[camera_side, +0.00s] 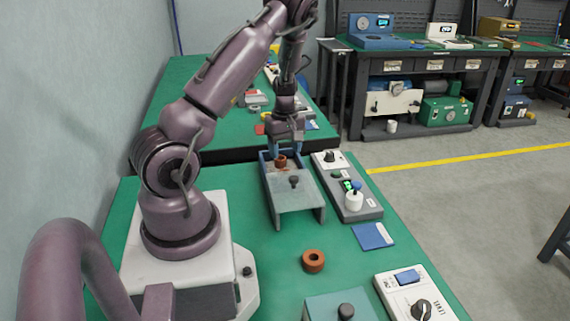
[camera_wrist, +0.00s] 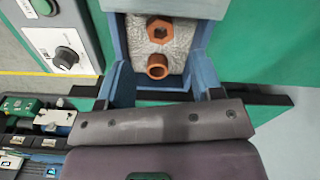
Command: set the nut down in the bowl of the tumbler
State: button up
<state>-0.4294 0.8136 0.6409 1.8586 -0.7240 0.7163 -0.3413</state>
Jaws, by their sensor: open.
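An orange hex nut (camera_wrist: 160,30) lies on the pale grainy fill (camera_wrist: 180,50) inside the blue-walled bowl of the tumbler (camera_side: 265,169). My gripper (camera_side: 284,149) is open above the bowl's far end, pointing down. In the wrist view its fingers (camera_wrist: 158,78) stand apart on either side of the collar, with the nut beyond them.
A grey lid with a dark knob (camera_side: 294,182) covers the tumbler's near part. A control box with a white knob (camera_side: 354,200) stands to its right, a blue pad (camera_side: 373,236) in front. An orange ring (camera_side: 313,261) lies on the green table. Clear surface surrounds the ring.

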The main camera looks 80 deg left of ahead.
jog(key=w+d+r+m+t+h, duration=0.1)
jog(key=w+d+r+m+t, duration=0.1)
jog(key=d+r+m, duration=0.55)
jog(key=w+d+r+m+t+h, duration=0.1)
jog(key=w+d+r+m, duration=0.2)
jog(key=d+r, duration=0.85)
jog(key=s+d+r+m+t+y, duration=0.2)
jog(key=s+d+r+m, duration=0.4)
jog(key=s+d+m, duration=0.3)
jog(key=d+m, duration=0.1)
jog(key=d, duration=0.3)
jog(key=shift+s+d+r+t, duration=0.15)
jog(key=shift+s+t, duration=0.1)
jog(key=shift+t, duration=0.05)
jog(key=shift+m, duration=0.25)
jog(key=shift+c, duration=0.3)
